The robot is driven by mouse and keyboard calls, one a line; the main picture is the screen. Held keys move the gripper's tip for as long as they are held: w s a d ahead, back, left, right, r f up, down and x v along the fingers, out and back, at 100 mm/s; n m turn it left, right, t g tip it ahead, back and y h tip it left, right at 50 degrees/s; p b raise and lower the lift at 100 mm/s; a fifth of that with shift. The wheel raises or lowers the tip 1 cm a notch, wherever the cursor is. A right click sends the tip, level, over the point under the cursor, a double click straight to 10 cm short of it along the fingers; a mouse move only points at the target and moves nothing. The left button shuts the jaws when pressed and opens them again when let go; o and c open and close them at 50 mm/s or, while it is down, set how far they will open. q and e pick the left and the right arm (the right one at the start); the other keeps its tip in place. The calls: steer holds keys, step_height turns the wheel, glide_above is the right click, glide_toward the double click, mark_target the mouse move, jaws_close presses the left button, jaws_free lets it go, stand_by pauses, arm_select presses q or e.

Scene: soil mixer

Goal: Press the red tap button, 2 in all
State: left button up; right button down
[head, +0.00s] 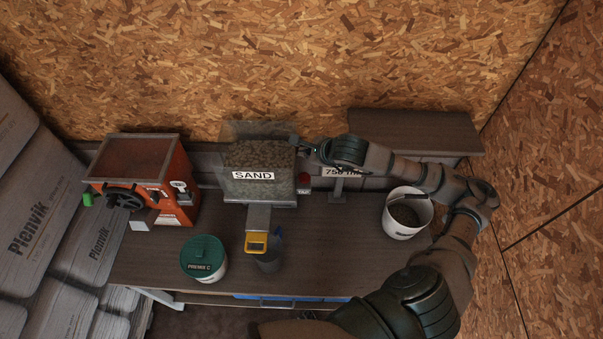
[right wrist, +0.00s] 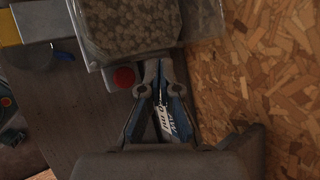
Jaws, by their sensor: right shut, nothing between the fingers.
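The red tap button (head: 304,179) sits at the right side of the sand dispenser (head: 262,165), a clear bin with a SAND label. It also shows in the right wrist view as a round red button (right wrist: 124,77) just left of my fingers. My right gripper (head: 297,144) is shut and empty beside the dispenser's upper right edge, apart from the button as far as I can see. In the right wrist view the closed fingertips (right wrist: 158,66) lie just right of the button. My left gripper is not in view.
A white bucket (head: 407,213), a green-lidded tub (head: 204,258) and an orange mixer (head: 165,180) stand on the bench. A sign (head: 341,171) is partly behind my right arm. Grey sacks (head: 60,215) are at left.

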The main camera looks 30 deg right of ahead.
steer(key=b, duration=0.2)
glide_above(305, 178)
step_height(305, 178, down, 7)
steer(key=shift+s+d+r, duration=0.1)
steer(key=shift+r, duration=0.05)
step_height(305, 178, down, 2)
steer(key=b, duration=0.2)
steer(key=shift+b, duration=0.3)
steer(key=shift+b, duration=0.3)
stand_by(0.9)
steer(key=shift+f+b, duration=0.4)
steer(key=shift+b, duration=0.35)
